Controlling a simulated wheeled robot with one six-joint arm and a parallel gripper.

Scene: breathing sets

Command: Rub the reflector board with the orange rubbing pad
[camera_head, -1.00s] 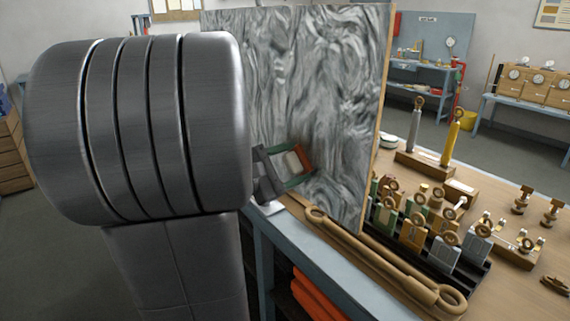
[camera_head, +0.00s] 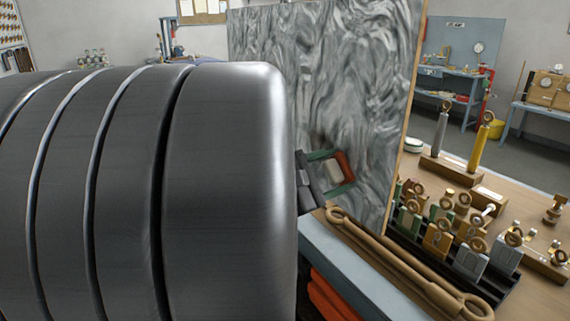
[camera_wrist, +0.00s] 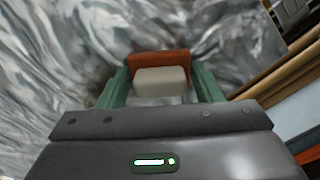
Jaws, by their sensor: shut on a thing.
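The reflector board (camera_head: 330,75) is a tall grey panel with a swirled, streaky surface, standing upright on the bench. My gripper (camera_head: 335,170) has green fingers and is shut on the orange rubbing pad (camera_head: 346,166), which has a pale grey block behind its orange face. In the wrist view the orange pad (camera_wrist: 160,62) sits between the two green fingers, its face toward the board (camera_wrist: 60,60). The pad is at the lower part of the board, against it or very close; contact cannot be told. My arm covers the left of the head view.
A long brown rod with ring ends (camera_head: 400,262) lies along the bench's front edge, below the board. A black rack of ring-topped pieces (camera_head: 440,230) stands right of the board. A grey and a yellow cylinder (camera_head: 480,145) stand on a wooden block behind.

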